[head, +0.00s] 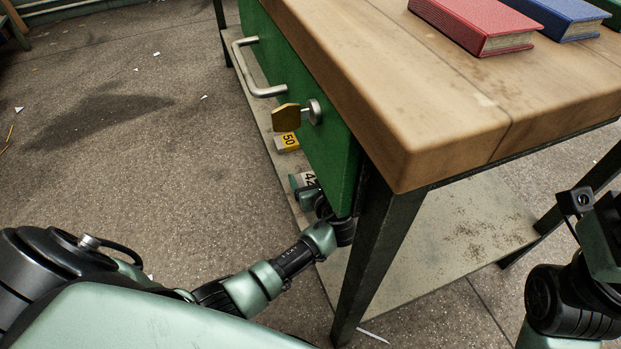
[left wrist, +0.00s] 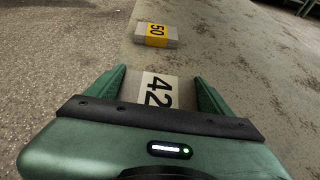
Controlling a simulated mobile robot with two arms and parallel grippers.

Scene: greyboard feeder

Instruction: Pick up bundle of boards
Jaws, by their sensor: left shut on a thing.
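A grey bundle of boards with a white label reading 42 (left wrist: 160,90) lies between the fingers of my left gripper (left wrist: 159,77), which is shut on it. In the head view this bundle (head: 308,180) and the gripper show partly, under the edge of the green drawer front. Another grey bundle with a yellow label reading 50 (left wrist: 155,36) lies on the shelf further ahead; it also shows in the head view (head: 287,142). My right arm is at the right edge of the head view, partly cut off; its jaw state cannot be told.
A workbench with a thick wooden top (head: 420,90) stands over the low shelf (head: 440,235). Its green drawer front (head: 325,150) has a metal handle (head: 262,90) and a key (head: 287,117). Red (head: 478,22) and blue (head: 565,15) books lie on top. The floor (head: 150,170) at left is mostly free.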

